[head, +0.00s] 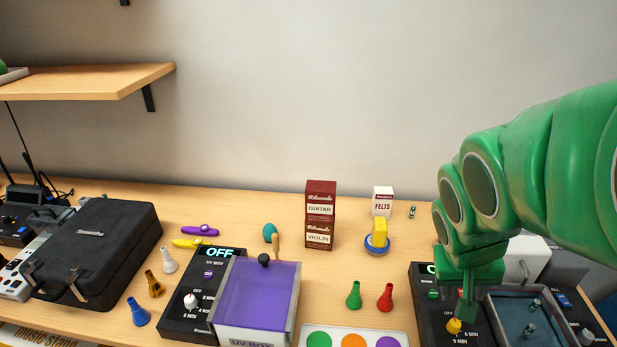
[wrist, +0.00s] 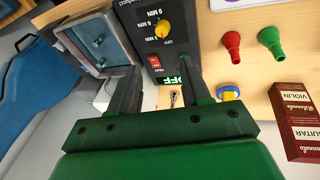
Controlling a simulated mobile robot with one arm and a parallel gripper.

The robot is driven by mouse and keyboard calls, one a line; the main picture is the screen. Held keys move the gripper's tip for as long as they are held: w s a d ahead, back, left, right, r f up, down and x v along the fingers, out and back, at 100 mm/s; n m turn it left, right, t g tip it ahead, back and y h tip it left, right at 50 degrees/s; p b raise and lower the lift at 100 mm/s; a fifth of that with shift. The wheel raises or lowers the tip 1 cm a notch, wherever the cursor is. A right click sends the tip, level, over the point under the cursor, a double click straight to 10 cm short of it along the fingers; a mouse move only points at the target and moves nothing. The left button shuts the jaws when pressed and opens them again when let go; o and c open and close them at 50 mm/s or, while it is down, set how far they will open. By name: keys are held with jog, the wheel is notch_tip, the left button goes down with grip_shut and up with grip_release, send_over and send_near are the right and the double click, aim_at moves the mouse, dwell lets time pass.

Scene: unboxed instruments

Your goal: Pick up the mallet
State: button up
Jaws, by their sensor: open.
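I cannot surely make out a mallet. A small, thin object (wrist: 174,98) lies on the table between my fingers in the wrist view, just past the OFF display of the right UV box; it is too small to identify. In the head view, a pale wooden stick (head: 276,242) stands up behind the purple-lidded UV box, beside a dark ball (head: 264,260); I cannot tell whether they are joined. My gripper (head: 466,308) is above the right UV box, with its fingers apart and empty. Its two fingers also show in the wrist view (wrist: 157,72). My arm hides part of the table behind that box.
The right UV box (head: 440,320) has an open grey tray (head: 494,308) with small items. Green (head: 354,295) and red (head: 386,297) cones stand left of it. A guitar and violin box (head: 320,215) stands near the wall. A black case (head: 95,250) lies at left.

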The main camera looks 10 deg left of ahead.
jog(key=w+a+r+n+t+y, duration=0.2)
jog(key=w+a+r+t, duration=0.15)
jog(key=w, duration=0.75)
jog(key=w+a+r+n+t+y, duration=0.2)
jog(key=w+t, duration=0.3)
jog(key=w, duration=0.7)
jog(key=n+g+y, duration=0.8)
jog(key=n+y, duration=0.4)
jog(key=n, duration=0.1)
send_over(277, 251)
jog(key=d, duration=0.6)
notch_tip(277, 251, down, 11)
jog(key=shift+s+f+x, duration=0.1)
jog(key=shift+x, duration=1.1)
jog(key=shift+s+f+x, duration=0.1)
jog(key=shift+x, duration=1.15)
jog(key=shift+s+f+x, duration=0.1)
jog(key=shift+s+x, duration=0.05)
jog(key=shift+x, duration=1.05)
jog(key=shift+d, duration=0.1)
jog(key=shift+c, duration=0.3)
